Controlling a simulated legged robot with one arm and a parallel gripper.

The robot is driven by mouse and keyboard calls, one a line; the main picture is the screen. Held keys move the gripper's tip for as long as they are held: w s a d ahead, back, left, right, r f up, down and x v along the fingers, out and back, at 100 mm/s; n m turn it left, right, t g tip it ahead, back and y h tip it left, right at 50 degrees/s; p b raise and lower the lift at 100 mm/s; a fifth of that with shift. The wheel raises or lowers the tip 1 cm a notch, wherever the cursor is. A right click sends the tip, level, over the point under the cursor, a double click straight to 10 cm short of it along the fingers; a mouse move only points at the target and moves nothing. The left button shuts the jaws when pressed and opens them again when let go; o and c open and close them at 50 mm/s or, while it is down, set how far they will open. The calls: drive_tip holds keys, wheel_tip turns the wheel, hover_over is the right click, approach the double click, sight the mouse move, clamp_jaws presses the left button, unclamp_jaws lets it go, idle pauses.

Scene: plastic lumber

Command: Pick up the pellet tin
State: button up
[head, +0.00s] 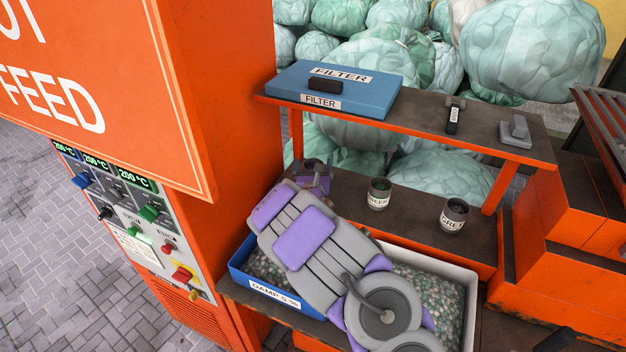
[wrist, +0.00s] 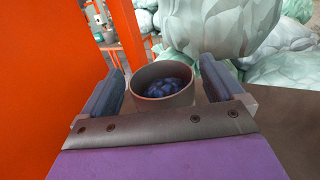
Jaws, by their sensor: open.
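A round grey-brown tin (wrist: 164,100) holding dark blue pellets stands between the fingers of my gripper (wrist: 160,78) in the wrist view. My gripper is open, with one finger on each side of the tin. I cannot tell whether either finger touches it. In the head view my gripper (head: 315,178) is at the left end of the lower shelf, and the tin there is mostly hidden or too small to make out. Two more tins stand to the right on that shelf: one labelled GREEN (head: 379,194) and one whose label appears to read GREY (head: 453,215).
An orange upper shelf (head: 420,118) overhangs the back, carrying a blue FILTER box (head: 350,85) and small grey tools. A tall orange cabinet (head: 235,100) stands close on the left. Bins of pellets, one labelled DAMP (head: 272,293), lie below my arm.

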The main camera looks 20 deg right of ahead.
drive_tip(key=shift+w+d+r, duration=0.1)
drive_tip(key=shift+w+d, duration=0.05)
drive_tip(key=shift+w, duration=0.2)
drive_tip(key=shift+c, duration=0.4)
drive_tip(key=c, duration=1)
drive_tip(key=s+a+r+p, duration=0.2)
drive_tip(key=s+p, duration=0.1)
drive_tip(key=s, duration=0.3)
drive_tip(key=s+a+r+p, duration=0.2)
drive_tip(key=s+r+p, duration=0.1)
drive_tip(key=s, duration=0.3)
drive_tip(key=shift+s+a+p, duration=0.25)
drive_tip(key=shift+s+p, duration=0.15)
drive_tip(key=shift+p, duration=0.2)
drive_tip(key=shift+s+r+p, duration=0.1)
drive_tip(key=shift+p, duration=0.7)
drive_tip(key=p, duration=0.3)
drive_tip(key=shift+s+a, duration=0.1)
drive_tip(key=shift+s, duration=0.25)
